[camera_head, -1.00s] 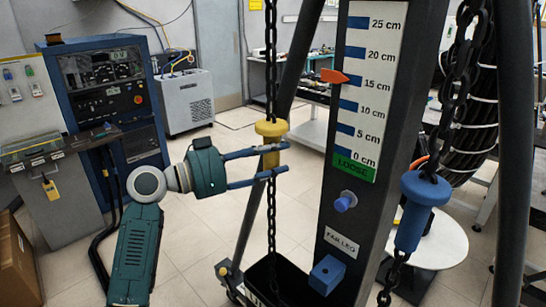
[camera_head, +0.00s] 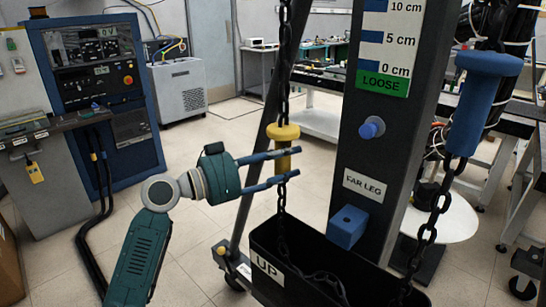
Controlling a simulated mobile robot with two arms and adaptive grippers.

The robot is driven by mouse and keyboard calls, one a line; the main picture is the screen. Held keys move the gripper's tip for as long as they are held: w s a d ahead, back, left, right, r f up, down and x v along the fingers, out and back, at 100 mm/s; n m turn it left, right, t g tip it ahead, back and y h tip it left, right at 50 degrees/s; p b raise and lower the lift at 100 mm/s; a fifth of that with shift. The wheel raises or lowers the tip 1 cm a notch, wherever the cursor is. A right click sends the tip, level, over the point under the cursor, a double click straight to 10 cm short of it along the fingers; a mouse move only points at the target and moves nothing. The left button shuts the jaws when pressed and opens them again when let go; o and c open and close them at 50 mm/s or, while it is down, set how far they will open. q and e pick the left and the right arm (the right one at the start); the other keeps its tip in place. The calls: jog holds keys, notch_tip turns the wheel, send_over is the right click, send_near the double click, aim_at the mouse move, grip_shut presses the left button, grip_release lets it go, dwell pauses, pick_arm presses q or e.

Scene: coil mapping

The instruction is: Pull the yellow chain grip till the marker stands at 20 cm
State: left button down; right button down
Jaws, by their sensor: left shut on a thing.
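The yellow chain grip (camera_head: 283,146) hangs on the dark chain left of the column. My left gripper (camera_head: 285,167) comes in from the left, its two blue fingers closed on the grip's body below the wide yellow flange. The column's scale (camera_head: 388,40) shows only its lower part, from about 10 cm down to 0 cm above a green LOOSE band (camera_head: 382,82). The marker is out of view above the top edge. My right gripper is not in view.
A blue grip (camera_head: 480,100) hangs on another chain at the right. A black bin (camera_head: 268,252) labelled UP stands below, with chain in it. A blue knob (camera_head: 371,128) and blue block (camera_head: 348,227) stick out from the column. A blue cabinet (camera_head: 140,80) stands back left.

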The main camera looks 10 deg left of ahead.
pick_arm(q)
jog(key=shift+f, duration=0.7)
jog(key=c, duration=1.3)
grip_release()
jog(key=shift+r, duration=0.1)
jog(key=shift+c, duration=0.2)
jog(key=o, duration=0.3)
jog(key=shift+o, duration=0.2)
jog(key=shift+r, duration=0.15)
jog(key=shift+a, duration=0.15)
jog(key=v, duration=1.2)
